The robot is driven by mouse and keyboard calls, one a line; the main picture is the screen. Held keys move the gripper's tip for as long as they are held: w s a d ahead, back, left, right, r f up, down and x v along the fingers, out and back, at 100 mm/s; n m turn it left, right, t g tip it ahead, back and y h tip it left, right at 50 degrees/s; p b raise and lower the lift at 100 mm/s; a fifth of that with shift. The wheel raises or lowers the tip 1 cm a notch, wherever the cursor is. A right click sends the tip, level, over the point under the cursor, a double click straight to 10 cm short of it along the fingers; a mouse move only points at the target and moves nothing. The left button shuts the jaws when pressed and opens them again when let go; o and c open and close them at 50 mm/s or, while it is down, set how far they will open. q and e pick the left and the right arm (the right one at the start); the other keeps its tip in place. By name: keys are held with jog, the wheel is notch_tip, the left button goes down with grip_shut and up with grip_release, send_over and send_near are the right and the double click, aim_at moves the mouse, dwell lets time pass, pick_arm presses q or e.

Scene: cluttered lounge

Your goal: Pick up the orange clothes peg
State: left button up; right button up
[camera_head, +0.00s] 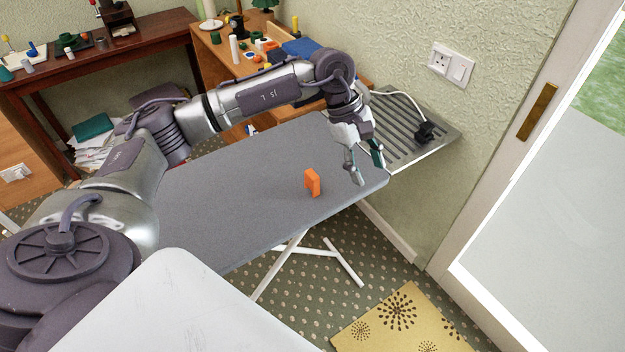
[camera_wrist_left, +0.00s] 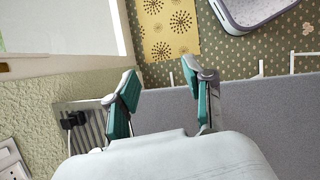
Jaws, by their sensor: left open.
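The peg is not seen in the left wrist view. My right gripper is not in view.
A slotted metal rest with a black plug (camera_head: 425,131) sits at the board's end by the wall. A wooden desk (camera_head: 205,45) with small items stands behind. A yellow mat (camera_head: 405,320) lies on the floor.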

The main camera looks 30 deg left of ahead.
pick_arm(q)
jog(key=a+r+m+y, duration=0.1)
jog(key=a+r+y, duration=0.3)
jog(key=a, duration=0.8)
jog(key=y+p, duration=0.1)
jog(key=p, duration=0.1)
send_over(312, 174)
jog(key=f, duration=0.8)
jog(key=shift+w+f, duration=0.15)
jog(key=shift+w, duration=0.05)
jog(key=f+p, duration=0.2)
jog(key=f, duration=0.3)
jog(key=shift+s+f, duration=0.2)
jog(key=shift+f, duration=0.2)
jog(key=c, duration=0.9)
